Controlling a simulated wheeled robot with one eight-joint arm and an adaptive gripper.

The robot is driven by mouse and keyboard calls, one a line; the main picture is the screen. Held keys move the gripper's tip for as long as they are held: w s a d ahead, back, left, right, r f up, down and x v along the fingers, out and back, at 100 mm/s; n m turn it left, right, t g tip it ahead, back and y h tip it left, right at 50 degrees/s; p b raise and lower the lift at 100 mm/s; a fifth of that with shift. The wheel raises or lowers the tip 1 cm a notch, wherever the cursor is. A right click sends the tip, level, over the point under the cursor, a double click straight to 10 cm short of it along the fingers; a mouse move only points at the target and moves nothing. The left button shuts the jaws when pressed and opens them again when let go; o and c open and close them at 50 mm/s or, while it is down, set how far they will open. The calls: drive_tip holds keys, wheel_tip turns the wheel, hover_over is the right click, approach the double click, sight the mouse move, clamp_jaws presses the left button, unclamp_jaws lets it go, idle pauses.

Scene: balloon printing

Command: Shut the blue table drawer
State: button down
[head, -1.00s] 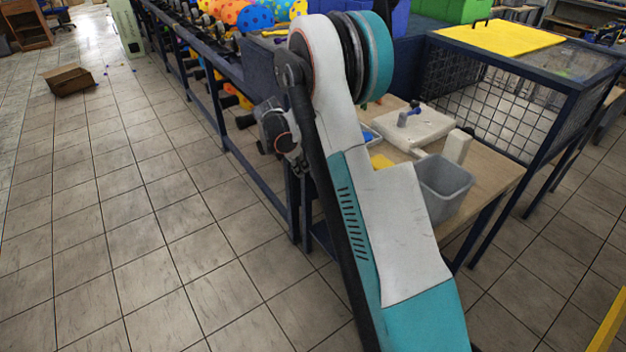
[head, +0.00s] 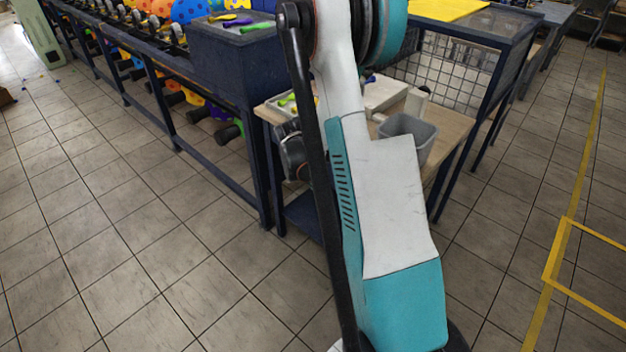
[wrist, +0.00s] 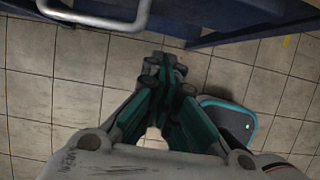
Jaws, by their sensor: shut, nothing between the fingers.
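In the wrist view my gripper (wrist: 165,65) points toward the top of the picture with its teal fingers together, holding nothing. A grey bar handle (wrist: 100,18) on a dark blue front, seemingly the blue table drawer, shows at the top left. The fingertips are apart from the handle, below and right of it in the picture. How far the drawer stands out cannot be told. In the head view my arm crosses the middle and hides the gripper's fingers; no drawer handle is seen there.
A blue bench (head: 235,60) with coloured tools on top stands left of my arm. A wooden table (head: 452,128) with a grey bin (head: 408,136) stands behind it. A wire-mesh-sided blue table (head: 475,37) is farther back. Tiled floor is clear at left and right.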

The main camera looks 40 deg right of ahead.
drive_tip(key=shift+w+d+f+b, duration=0.1)
drive_tip(key=shift+d+f+b, duration=0.4)
drive_tip(key=shift+d, duration=0.4)
drive_tip(key=shift+w+d+f+b, duration=0.1)
drive_tip(key=shift+d+f+b, duration=0.25)
drive_tip(key=shift+d+f, duration=0.35)
drive_tip(key=shift+d+f+b, duration=0.4)
drive_tip(key=shift+d, duration=0.65)
drive_tip(key=shift+w+d, duration=0.2)
drive_tip(key=shift+d, duration=2.05)
